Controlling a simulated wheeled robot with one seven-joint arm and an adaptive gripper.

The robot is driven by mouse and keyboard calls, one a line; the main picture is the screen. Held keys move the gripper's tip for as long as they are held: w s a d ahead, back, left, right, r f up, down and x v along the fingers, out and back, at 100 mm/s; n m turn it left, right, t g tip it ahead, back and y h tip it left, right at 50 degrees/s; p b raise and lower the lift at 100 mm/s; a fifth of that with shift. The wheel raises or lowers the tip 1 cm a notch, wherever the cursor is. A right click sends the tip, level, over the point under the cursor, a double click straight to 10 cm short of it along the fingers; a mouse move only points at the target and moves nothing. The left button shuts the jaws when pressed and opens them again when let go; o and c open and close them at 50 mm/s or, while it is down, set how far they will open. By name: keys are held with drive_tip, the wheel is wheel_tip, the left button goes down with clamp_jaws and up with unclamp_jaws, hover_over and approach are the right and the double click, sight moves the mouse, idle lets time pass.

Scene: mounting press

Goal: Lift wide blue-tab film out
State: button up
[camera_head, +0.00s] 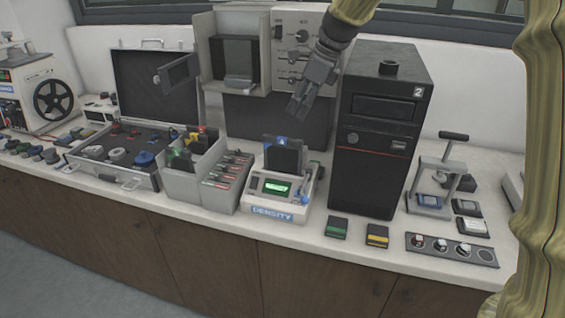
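A dark, wide film with a blue tab (282,156) stands upright in the top of the white density meter (285,208). The blue mark shows at its upper edge, and its lower part is hidden in the meter. The meter has a lit green display and a blue DENSITY label. My gripper (296,108) hangs above and slightly right of the film, pointing down, apart from it. Nothing shows held in it. The gap between its fingertips is too small to judge.
A tall black tower (380,130) stands close on the right of the meter. Left of the meter are a grey bin of slides (228,180) and an open case (112,165). A small hand press (440,175) stands at right. Green and yellow blocks lie in front of the tower.

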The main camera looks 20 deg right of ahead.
sight(284, 138)
drive_tip(key=shift+p+x, duration=0.85)
drive_tip(key=shift+x, duration=4.3)
drive_tip(key=shift+f+p, duration=0.25)
drive_tip(key=shift+p, duration=0.25)
drive_tip(key=shift+c, duration=0.4)
clamp_jaws()
